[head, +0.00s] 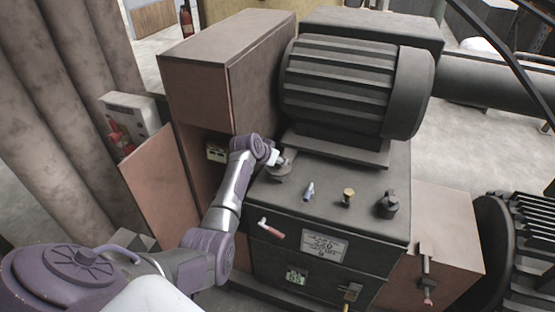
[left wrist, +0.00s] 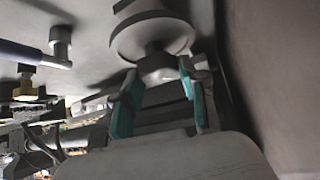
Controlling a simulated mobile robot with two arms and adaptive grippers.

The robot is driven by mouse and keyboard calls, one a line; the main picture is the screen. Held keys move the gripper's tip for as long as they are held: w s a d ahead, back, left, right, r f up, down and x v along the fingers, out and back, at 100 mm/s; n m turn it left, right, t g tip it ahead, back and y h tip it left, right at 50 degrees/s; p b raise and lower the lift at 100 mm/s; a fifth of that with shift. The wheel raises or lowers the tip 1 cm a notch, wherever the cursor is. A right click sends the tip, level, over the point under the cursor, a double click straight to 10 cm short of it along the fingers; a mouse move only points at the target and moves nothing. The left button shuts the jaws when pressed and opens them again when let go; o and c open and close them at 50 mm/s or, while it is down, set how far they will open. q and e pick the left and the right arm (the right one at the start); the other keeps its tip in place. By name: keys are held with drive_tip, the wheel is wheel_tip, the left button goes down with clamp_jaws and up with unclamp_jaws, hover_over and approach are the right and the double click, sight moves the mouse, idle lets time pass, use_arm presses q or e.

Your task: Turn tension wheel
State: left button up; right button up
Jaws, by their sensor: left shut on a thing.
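The tension wheel (head: 281,175) looks like a small dark grey round knob on the left end of the machine's top panel. In the left wrist view the wheel (left wrist: 152,38) shows as a pale grey disc with a narrower hub. My left gripper (head: 274,160) is at this wheel in the head view and hides part of it. In the left wrist view the gripper's (left wrist: 158,75) teal-padded fingers are on both sides of the hub, shut on it. My right gripper is in neither view.
The panel also carries a blue-tipped lever (head: 309,191), a brass knob (head: 348,197) and a black knob (head: 387,204). A ribbed motor (head: 340,85) stands behind them. A brown cabinet (head: 200,85) rises close to my left arm. A red-handled lever (head: 270,228) sticks out in front.

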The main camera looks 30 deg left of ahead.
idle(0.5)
use_arm(q)
drive_tip(key=o, duration=1.1)
drive_tip(key=shift+o, duration=0.2)
drive_tip(key=shift+s+r, duration=0.15)
drive_tip(key=v, duration=1.1)
drive_tip(key=shift+s+a+r, duration=0.15)
drive_tip(key=shift+a+r, duration=0.05)
